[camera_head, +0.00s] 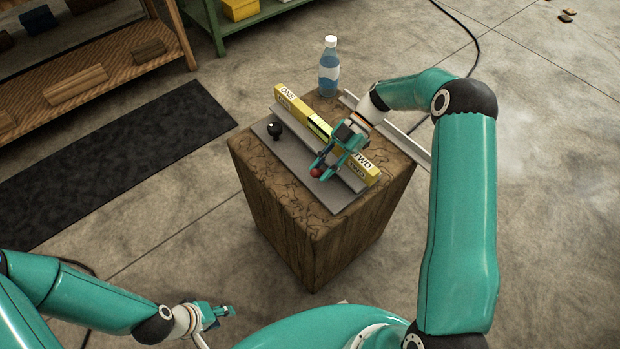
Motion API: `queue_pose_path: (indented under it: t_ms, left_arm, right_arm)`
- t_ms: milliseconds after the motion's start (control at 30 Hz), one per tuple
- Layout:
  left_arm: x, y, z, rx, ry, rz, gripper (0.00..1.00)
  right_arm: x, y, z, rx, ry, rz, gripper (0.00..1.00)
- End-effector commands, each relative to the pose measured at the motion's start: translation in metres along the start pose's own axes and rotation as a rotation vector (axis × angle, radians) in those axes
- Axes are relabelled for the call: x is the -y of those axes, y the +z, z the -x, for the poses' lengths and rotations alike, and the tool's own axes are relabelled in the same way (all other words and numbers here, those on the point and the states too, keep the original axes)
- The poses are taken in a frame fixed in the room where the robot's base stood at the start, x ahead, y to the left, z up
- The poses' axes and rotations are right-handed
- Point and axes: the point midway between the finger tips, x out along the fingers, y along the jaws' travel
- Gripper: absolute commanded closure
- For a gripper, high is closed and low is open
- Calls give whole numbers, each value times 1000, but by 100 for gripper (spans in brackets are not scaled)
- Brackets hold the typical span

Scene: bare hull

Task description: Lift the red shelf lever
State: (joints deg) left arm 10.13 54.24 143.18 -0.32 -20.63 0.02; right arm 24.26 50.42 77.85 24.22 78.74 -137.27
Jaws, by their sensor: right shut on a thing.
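The red shelf lever shows as a red ball knob (315,173) at the near right part of a grey metal plate (330,200) on a wooden block. My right gripper (319,169) reaches down from the right and is shut on the red lever; its fingers hide most of the lever. A yellow bar (291,95) marked ONE and TWO runs along the plate, partly hidden by my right gripper. My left gripper (228,312) is low in the picture, in front of the block and away from it; its finger opening is too small to tell.
A black knob lever (275,130) stands at the plate's left end. A water bottle (329,66) stands on the block's (290,236) far corner. A grey rail (405,136) lies along its right edge. A dark mat (110,155) and shelves (110,66) are left.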

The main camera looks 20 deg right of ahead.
Motion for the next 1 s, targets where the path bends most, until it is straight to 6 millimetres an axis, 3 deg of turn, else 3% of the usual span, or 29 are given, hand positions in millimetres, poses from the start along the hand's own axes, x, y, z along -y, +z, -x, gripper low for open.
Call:
queue_pose_path:
  t_ms: [33, 567, 600, 700, 733, 1000]
  left_arm:
    - [2, 0, -5, 0, 0, 0, 60]
    - [2, 0, -7, 0, 0, 0, 60]
    - [2, 0, -7, 0, 0, 0, 60]
    - [2, 0, -7, 0, 0, 0, 60]
    - [2, 0, -7, 0, 0, 0, 60]
    - [2, 0, -7, -1, 0, 0, 60]
  right_arm:
    - [6, 7, 1, -8, -4, -7, 100]
    - [11, 8, 6, -37, 3, -19, 100]
    - [12, 8, 6, -37, 3, -19, 68]
    - [11, 7, 6, -37, 5, -19, 52]
    - [11, 7, 6, -37, 5, -18, 48]
    - [9, 6, 7, -36, 9, -16, 48]
